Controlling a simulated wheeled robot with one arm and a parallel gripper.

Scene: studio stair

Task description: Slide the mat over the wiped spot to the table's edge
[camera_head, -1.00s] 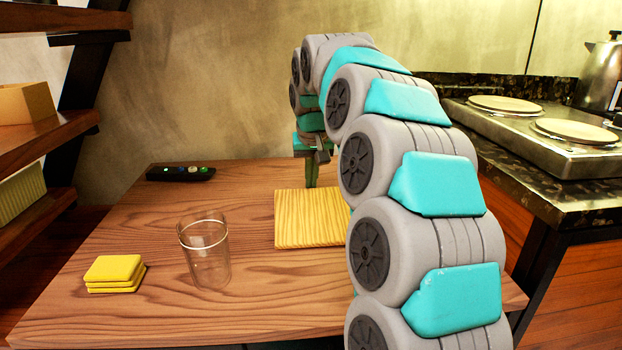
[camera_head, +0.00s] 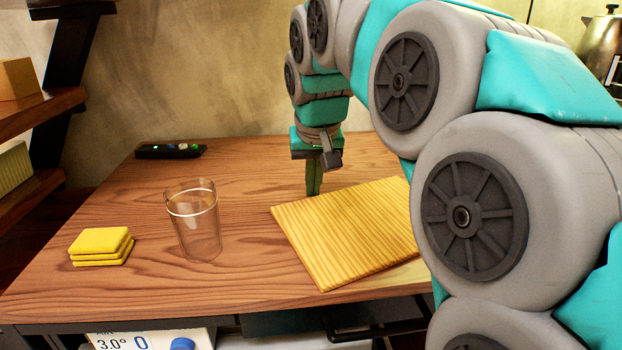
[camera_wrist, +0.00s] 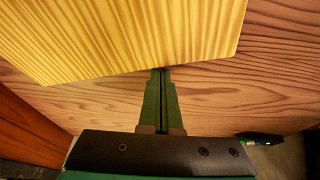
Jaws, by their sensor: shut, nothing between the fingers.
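The mat (camera_head: 345,230) is a yellow striped rectangle lying flat on the wooden table (camera_head: 110,230), turned at an angle, with its near corner close to the front edge. My arm hides its right part. A paler patch (camera_head: 402,276) shows on the table beside the mat's near side; I cannot tell if it is the wiped spot. My gripper (camera_head: 314,192) points down, shut and empty, at the mat's far edge. In the wrist view the fingertips (camera_wrist: 160,72) meet or nearly meet the edge of the mat (camera_wrist: 120,35).
A clear glass (camera_head: 195,225) stands left of the mat. A stack of yellow sponges or cloths (camera_head: 100,245) lies farther left. A dark remote (camera_head: 170,151) lies at the back left. A kettle (camera_head: 603,45) stands at the far right. The table between glass and remote is clear.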

